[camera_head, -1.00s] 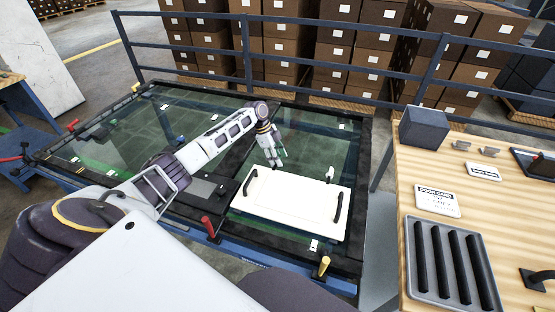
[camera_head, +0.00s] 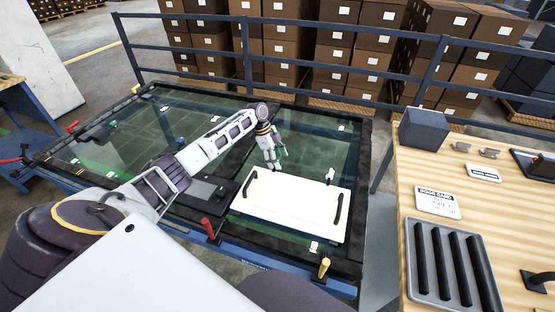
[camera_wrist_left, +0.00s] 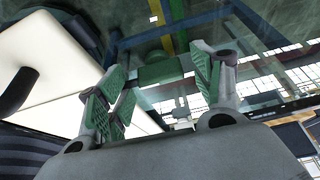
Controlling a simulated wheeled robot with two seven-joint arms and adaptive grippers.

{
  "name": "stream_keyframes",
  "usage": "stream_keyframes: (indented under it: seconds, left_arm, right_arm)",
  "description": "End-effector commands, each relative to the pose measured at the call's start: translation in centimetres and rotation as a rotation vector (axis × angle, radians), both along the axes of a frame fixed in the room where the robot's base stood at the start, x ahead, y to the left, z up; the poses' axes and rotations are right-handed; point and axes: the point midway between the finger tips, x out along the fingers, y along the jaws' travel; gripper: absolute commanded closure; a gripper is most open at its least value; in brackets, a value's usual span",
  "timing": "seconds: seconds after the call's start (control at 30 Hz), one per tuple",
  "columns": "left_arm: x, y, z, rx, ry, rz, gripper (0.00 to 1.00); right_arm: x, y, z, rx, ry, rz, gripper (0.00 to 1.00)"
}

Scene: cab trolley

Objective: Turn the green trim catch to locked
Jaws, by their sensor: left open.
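My left gripper (camera_head: 273,163) is at the far edge of the white panel (camera_head: 290,207), low over the frame. It also shows in the left wrist view (camera_wrist_left: 160,84), its green-padded fingers apart. A green bar-shaped piece (camera_wrist_left: 160,71), which looks like the green trim catch, shows between and beyond the fingertips there. I cannot tell whether the fingers touch it or which way it is turned. In the head view the gripper hides the catch or it cannot be told from the green finger pads. My right gripper is not in view.
The panel has two black handles (camera_head: 338,210). White fittings (camera_head: 329,174) sit by its far and near edges. A red lever (camera_head: 208,228) and yellow lever (camera_head: 324,267) stand on the frame's near side. A wooden table (camera_head: 397,255) with a grey tray (camera_head: 411,276) is at right.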

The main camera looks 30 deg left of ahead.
Motion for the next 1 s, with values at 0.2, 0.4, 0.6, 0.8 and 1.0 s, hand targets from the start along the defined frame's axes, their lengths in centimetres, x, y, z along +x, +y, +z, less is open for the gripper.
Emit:
stream_keyframes:
  seconds: [0.2,0.4,0.6,0.8,1.0]
  left_arm:
    - [0.0,0.4,0.8,0.0,-0.001,0.002,0.34]
    - [-0.2,1.1,2.7,0.0,-0.003,0.0,0.34]
    - [-0.4,2.2,5.4,0.0,-0.002,0.0,0.34]
    - [-0.7,3.3,8.1,0.001,-0.002,0.001,0.34]
    - [-0.8,4.1,10.2,-0.001,-0.002,0.001,0.34]
  right_arm:
    - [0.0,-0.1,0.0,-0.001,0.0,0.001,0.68]
    - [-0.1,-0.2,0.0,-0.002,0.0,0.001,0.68]
    - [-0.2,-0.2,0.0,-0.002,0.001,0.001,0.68]
    - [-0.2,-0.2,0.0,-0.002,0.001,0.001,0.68]
    - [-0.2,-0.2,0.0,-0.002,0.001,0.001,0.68]
